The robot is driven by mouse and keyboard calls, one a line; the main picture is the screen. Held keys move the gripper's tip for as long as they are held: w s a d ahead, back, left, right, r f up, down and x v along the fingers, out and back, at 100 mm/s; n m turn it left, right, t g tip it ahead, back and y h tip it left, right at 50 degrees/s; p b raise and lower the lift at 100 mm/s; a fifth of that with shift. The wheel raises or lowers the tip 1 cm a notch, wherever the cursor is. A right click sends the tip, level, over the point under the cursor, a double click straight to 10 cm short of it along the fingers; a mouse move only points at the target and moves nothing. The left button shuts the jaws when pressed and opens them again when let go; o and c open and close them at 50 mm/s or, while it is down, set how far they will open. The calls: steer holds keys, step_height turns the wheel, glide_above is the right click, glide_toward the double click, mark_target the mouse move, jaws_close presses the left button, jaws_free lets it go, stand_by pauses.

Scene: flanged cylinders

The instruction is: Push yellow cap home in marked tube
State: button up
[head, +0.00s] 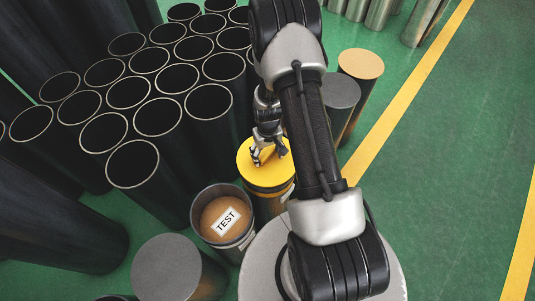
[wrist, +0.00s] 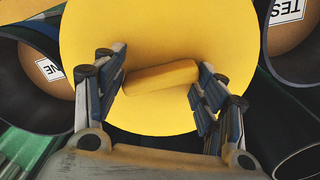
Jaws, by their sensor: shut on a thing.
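The yellow cap (head: 250,169) is a round disc at the top of a dark tube (head: 268,207), beside the open tubes. I cannot tell whether it is fully seated or slightly raised. My gripper (head: 264,157) is over the cap. In the wrist view my gripper (wrist: 162,78) is shut on the raised bar across the middle of the yellow cap (wrist: 150,35), one finger at each end. The cap hides the mouth of the tube under it. A tube with a TEST label (head: 227,220) on its brown inside stands just left in front of the cap.
Several open black tubes (head: 158,115) stand packed at the left. A grey-topped cylinder (head: 341,92) and a tan-topped one (head: 361,63) stand right behind the arm. Another grey-topped cylinder (head: 165,268) is at the front. Green floor (head: 450,170) is clear at right.

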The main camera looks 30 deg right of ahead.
mark_target(267, 154)
steer(key=shift+r+p, duration=1)
steer(key=shift+r, duration=0.65)
